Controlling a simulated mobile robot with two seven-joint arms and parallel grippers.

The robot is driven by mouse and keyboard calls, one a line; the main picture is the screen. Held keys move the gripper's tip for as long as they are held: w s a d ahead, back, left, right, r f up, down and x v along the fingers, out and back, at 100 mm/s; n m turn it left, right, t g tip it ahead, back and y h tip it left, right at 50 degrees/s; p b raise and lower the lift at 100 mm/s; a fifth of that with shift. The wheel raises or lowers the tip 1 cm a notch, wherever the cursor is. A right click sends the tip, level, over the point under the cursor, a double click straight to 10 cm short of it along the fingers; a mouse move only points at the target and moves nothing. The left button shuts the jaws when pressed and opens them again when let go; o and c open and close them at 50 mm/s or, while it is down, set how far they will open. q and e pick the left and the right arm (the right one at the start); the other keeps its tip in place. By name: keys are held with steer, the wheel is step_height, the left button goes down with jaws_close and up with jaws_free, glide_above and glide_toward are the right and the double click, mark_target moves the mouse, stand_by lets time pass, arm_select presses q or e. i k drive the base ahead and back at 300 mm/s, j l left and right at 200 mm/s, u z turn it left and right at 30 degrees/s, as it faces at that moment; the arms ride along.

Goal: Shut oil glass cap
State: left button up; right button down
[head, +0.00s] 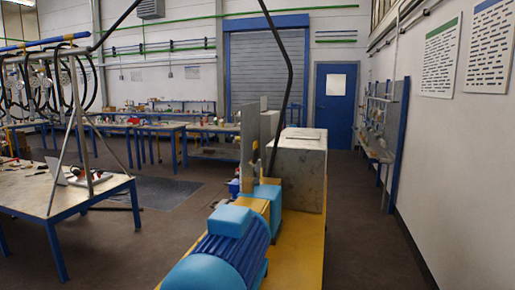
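I cannot make out an oil glass or its cap in the head view. A machine stands in the middle, with a blue motor (222,262), a yellow bed (300,250) and a grey box-shaped housing (298,165). A smaller blue part (266,195) and an upright grey plate (250,140) sit between the motor and the housing. The far side of the machine is hidden. Neither of my grippers is in view.
A blue-legged workbench (60,195) with small items and a metal frame stands at the left. More benches (160,128) line the back. A blue door (334,110) is at the far end. Dark floor (370,220) is clear between the machine and the right wall.

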mark_target(255, 153)
steer(key=i+j+u, duration=0.2)
steer(key=j, duration=0.15)
steer(key=j+u, duration=0.2)
steer(key=j, duration=0.15)
steer(key=i+j+u, duration=0.25)
steer(key=j+u, duration=0.2)
steer(key=i+j+u, duration=0.65)
steer(key=u, duration=0.2)
steer(key=i+j+u, duration=0.15)
steer(key=i+u, duration=0.3)
steer(key=i+z, duration=0.3)
steer(key=i, duration=0.25)
steer(key=i+j+z, duration=0.25)
steer(key=i, duration=0.25)
steer(key=i+l+z, duration=0.1)
steer(key=i+z, duration=0.15)
steer(key=z, duration=0.15)
steer(key=i+z, duration=0.25)
steer(key=z, duration=0.15)
steer(key=i+j+z, duration=0.1)
steer(key=i+z, duration=0.15)
steer(key=z, duration=0.2)
steer(key=i+l+z, duration=0.1)
steer(key=i+z, duration=0.5)
steer(key=z, duration=0.15)
steer(key=i+z, duration=1.15)
steer(key=i+j+z, duration=0.25)
steer(key=i+z, duration=0.15)
